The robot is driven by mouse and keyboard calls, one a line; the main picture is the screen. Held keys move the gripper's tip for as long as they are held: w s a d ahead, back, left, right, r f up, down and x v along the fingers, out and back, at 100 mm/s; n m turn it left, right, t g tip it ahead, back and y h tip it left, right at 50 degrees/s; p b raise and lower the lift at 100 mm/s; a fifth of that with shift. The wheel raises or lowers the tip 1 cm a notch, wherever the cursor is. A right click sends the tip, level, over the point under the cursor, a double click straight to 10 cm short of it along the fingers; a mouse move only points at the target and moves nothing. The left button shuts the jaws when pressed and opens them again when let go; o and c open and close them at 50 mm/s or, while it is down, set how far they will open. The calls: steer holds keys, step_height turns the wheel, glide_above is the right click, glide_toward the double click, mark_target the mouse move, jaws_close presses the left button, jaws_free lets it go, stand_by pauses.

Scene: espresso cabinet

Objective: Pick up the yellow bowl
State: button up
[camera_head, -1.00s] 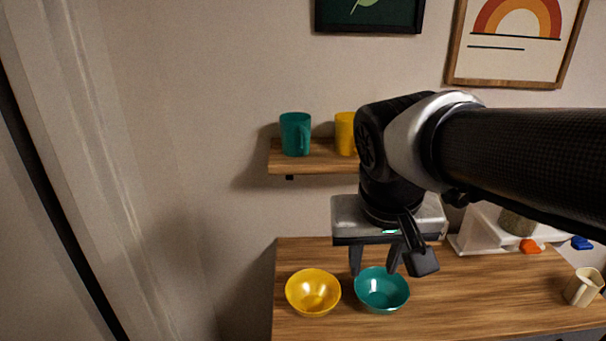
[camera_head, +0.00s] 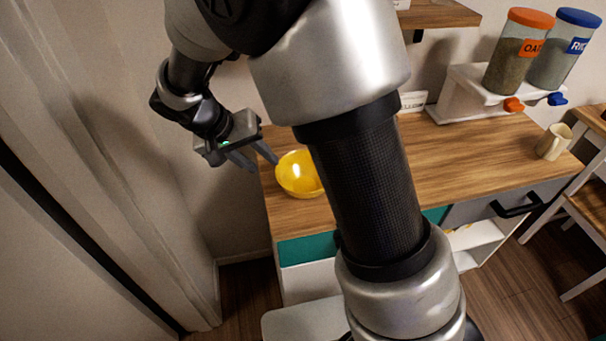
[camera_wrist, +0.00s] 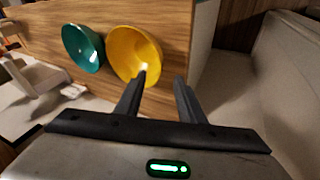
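The yellow bowl (camera_head: 297,174) stands upright on the wooden cabinet top near its left edge. It also shows in the wrist view (camera_wrist: 128,50), beside the teal bowl. My gripper (camera_head: 263,162) is at the left of the yellow bowl, near its rim, with its fingers apart and nothing between them. In the wrist view my gripper (camera_wrist: 160,78) has its left fingertip in front of the bowl's near rim and its right fingertip outside the bowl. I cannot tell whether a finger touches the bowl. My arm hides part of the bowl's right side in the head view.
The teal bowl (camera_wrist: 82,48) stands close to the yellow bowl and is hidden behind my arm in the head view. A white dispenser stand (camera_head: 468,100) and a beige mug (camera_head: 553,142) are farther right. A wall (camera_head: 225,225) is left of the cabinet.

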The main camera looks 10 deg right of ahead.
mark_target(278, 174)
steer(key=x, duration=1)
steer(key=shift+r, duration=0.1)
jaws_close()
